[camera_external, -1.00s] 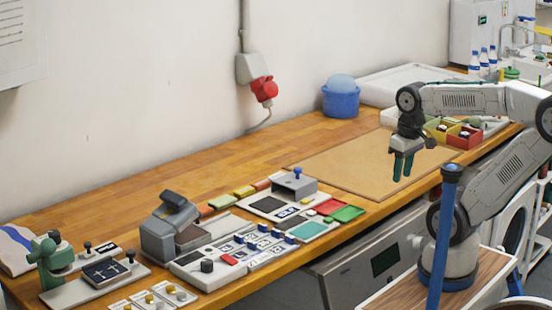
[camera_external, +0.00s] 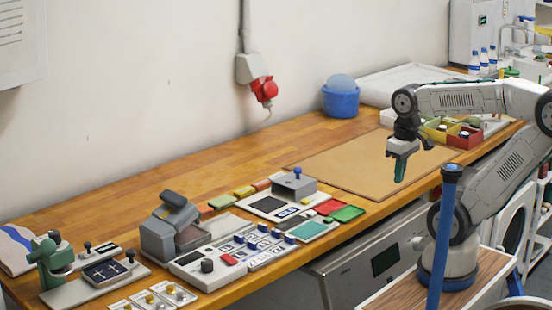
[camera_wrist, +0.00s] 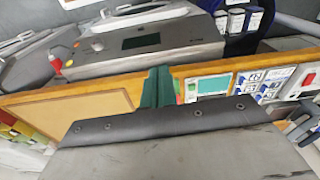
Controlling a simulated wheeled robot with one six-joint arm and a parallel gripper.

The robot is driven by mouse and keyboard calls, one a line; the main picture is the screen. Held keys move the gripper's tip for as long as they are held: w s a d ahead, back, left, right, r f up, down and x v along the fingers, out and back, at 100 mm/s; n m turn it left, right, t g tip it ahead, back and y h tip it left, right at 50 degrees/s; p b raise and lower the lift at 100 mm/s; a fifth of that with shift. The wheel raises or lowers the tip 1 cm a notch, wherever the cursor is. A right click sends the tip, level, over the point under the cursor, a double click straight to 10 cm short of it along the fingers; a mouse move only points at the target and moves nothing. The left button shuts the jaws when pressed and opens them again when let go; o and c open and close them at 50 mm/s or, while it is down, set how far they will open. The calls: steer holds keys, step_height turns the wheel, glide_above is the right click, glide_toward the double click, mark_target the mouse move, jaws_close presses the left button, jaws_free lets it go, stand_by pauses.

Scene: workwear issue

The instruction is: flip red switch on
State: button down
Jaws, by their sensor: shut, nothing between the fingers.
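A small red piece that looks like the red switch (camera_external: 228,259) sits on a light grey control panel (camera_external: 193,268), beside a black knob (camera_external: 207,265). It also shows as a red patch at the right edge of the wrist view (camera_wrist: 309,79). Its on or off position is too small to tell. My gripper (camera_external: 400,171) hangs over the tan mat, well to the right of the panel and above the bench. Its green fingers (camera_wrist: 157,88) are shut and empty.
A tan mat (camera_external: 345,165) lies under my gripper. Blue-and-white blocks (camera_external: 264,243), a grey box with a blue knob (camera_external: 294,184) and red and green trays (camera_external: 347,213) crowd the bench near the panel. A grey stapler-like device (camera_external: 168,230) stands behind it.

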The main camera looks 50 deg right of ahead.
steer(key=w+a+n+g, duration=0.1)
steer(key=w+a+n, duration=0.65)
steer(key=a, duration=0.35)
step_height(320, 180, up, 2)
steer(key=n+t, duration=0.2)
steer(key=n, duration=2.6)
glide_above(225, 256)
steer(key=s, duration=0.2)
steer(key=shift+s, duration=0.2)
steer(key=shift+f, duration=0.1)
steer(key=f, duration=0.4)
steer(key=w+f, duration=0.1)
steer(key=f, duration=0.4)
steer(key=w+f, duration=0.1)
steer(key=f, duration=0.3)
steer(key=shift+f, duration=0.35)
steer(key=shift+g, duration=0.3)
